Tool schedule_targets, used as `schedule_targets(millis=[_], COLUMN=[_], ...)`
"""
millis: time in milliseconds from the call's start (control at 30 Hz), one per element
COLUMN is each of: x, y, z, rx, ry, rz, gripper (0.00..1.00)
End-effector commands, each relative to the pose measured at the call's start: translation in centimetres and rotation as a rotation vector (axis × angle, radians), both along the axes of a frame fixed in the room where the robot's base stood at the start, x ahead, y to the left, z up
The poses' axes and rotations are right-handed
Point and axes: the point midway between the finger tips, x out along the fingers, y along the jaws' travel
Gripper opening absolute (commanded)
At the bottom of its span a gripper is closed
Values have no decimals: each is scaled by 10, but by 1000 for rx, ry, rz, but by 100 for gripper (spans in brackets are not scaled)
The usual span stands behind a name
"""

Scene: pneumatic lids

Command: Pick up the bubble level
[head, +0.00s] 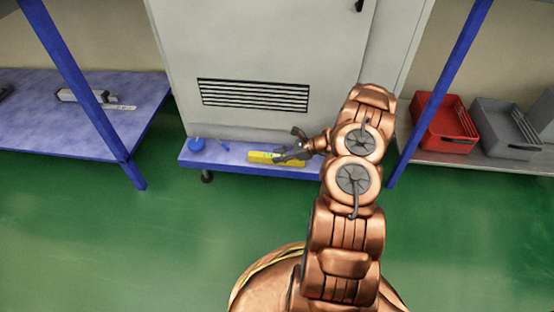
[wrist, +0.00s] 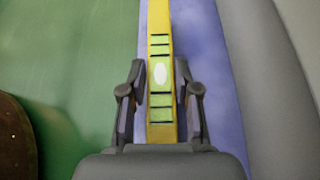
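The bubble level (head: 262,157) is a yellow bar lying on a low blue shelf in front of the grey cabinet. In the wrist view the bubble level (wrist: 159,50) runs up the middle, with green marked sections and a pale oval. My gripper (head: 283,155) is at its right part in the head view. In the wrist view my gripper (wrist: 159,80) has one finger on each side of the level, with narrow gaps between the fingers and the bar. The gripper is open. The near end of the level is hidden behind the gripper body.
The blue shelf (head: 225,158) also holds a round blue object (head: 197,144) and a small blue item (head: 223,146) at its left. The grey cabinet (head: 260,60) rises close behind. Blue posts stand at both sides. Red (head: 443,122) and grey bins (head: 503,128) sit at right.

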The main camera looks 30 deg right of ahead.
Motion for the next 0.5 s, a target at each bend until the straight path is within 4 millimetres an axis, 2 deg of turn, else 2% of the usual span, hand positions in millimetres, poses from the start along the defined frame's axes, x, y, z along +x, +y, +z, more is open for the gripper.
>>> schedule_targets(millis=[33,267,500], x=[0,0,0], y=[0,0,0], z=[0,0,0], rx=[0,0,0], ry=[0,0,0], rz=[0,0,0], gripper=[23,0,0])
